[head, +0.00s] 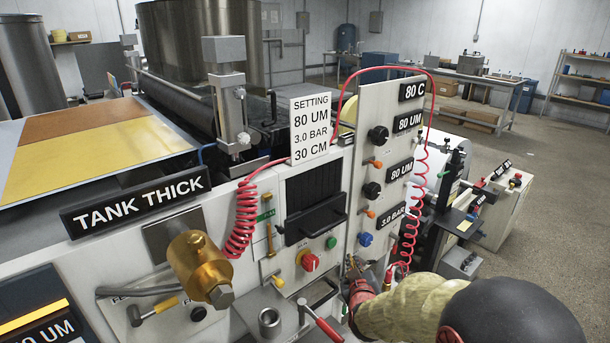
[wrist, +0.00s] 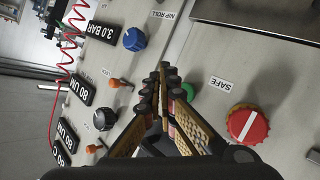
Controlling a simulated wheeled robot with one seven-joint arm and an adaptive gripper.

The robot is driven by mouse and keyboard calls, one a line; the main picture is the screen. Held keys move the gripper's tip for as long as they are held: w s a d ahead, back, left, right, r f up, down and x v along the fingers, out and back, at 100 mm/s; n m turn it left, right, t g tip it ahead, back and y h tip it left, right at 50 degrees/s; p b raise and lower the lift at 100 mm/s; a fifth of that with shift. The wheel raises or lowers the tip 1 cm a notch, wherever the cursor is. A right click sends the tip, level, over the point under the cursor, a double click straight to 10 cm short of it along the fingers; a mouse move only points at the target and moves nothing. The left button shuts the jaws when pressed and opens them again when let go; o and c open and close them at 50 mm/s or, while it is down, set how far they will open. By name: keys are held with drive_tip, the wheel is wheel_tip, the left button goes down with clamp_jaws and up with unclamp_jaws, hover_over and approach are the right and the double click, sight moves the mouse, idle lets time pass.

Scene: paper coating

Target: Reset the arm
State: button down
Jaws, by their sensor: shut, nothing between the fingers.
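My gripper (head: 354,270) is low at the front of the machine's control panel in the head view, with my arm coming in from the lower right. In the wrist view my gripper (wrist: 164,78) is shut and empty, its fingers together in front of the panel. A blue knob (wrist: 134,39) is to the upper left of the fingertips, and a red knob (wrist: 247,124) marked with a white line is to their right. A green button (wrist: 188,91) is partly hidden behind the fingers. Whether the fingertips touch the panel cannot be told.
The upright panel (head: 385,110) carries black knobs, small orange levers and value plates. Coiled red hoses (head: 243,218) hang beside it. A brass cylinder (head: 199,262) and a red-handled lever (head: 322,322) stick out in front. Open floor (head: 545,165) lies to the right.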

drive_tip(key=s+a+r+m+g+y+p, duration=0.1)
drive_tip(key=s+a+r+g+y+p, duration=0.15)
drive_tip(key=s+r, duration=1)
drive_tip(key=s+d+r+m+g+p, duration=0.1)
drive_tip(key=s+r+g, duration=0.1)
drive_tip(key=s, duration=1.1)
drive_tip(key=s+r+m+g, duration=0.2)
drive_tip(key=s+r+g, duration=0.1)
drive_tip(key=s, duration=1)
drive_tip(key=shift+d+r+g+h+p, duration=0.35)
drive_tip(key=shift+d+g+p, duration=0.05)
drive_tip(key=shift+g, duration=0.15)
